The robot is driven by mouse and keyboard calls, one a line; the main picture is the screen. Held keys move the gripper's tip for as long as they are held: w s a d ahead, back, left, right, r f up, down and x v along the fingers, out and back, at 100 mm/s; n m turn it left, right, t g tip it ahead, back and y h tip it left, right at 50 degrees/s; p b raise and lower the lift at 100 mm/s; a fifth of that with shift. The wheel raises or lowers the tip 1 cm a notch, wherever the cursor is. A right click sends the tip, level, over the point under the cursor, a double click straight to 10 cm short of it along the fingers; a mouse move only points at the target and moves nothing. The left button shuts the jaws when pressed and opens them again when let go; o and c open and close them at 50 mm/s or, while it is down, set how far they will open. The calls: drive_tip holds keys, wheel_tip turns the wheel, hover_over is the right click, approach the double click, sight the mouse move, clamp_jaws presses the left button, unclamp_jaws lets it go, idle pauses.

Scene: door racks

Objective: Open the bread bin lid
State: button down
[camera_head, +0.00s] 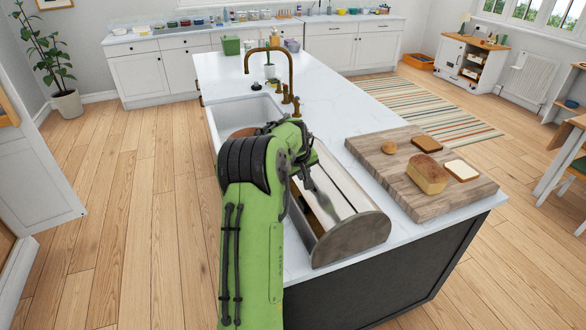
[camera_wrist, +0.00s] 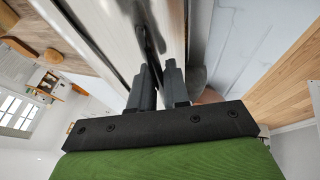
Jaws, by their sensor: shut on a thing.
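The bread bin (camera_head: 352,238) stands on the near part of the white island counter, with a rounded grey-brown end panel facing me. Its pale, shiny lid (camera_head: 346,186) runs lengthwise along the bin. A brown strip shows along the bin's left side, but my arm hides part of it, so I cannot tell how far the lid is open. My gripper (camera_head: 326,207) reaches down at the bin's left side. In the wrist view my gripper (camera_wrist: 160,84) has its fingers close together at the lid (camera_wrist: 110,32), shut on its dark handle (camera_wrist: 152,38); the contact is partly hidden.
A wooden board (camera_head: 400,165) with a loaf (camera_head: 427,174), bread slices and a bun lies right of the bin. A sink (camera_head: 240,112) with a brass tap (camera_head: 270,60) is behind my arm. Counter (camera_head: 325,85) beyond the bin is mostly clear.

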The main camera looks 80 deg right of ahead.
drive_tip(key=shift+s+d+r+p, duration=0.25)
drive_tip(key=shift+s+r+p, duration=0.05)
drive_tip(key=shift+s+r, duration=0.15)
drive_tip(key=shift+s+d+r+p, duration=0.1)
drive_tip(key=shift+s+d+p, duration=0.35)
drive_tip(key=shift+s+p, duration=0.25)
drive_tip(key=c, duration=1.2)
unclamp_jaws()
drive_tip(key=v, duration=1.5)
drive_tip(key=shift+s+r+b, duration=0.15)
drive_tip(key=shift+r+b, duration=0.2)
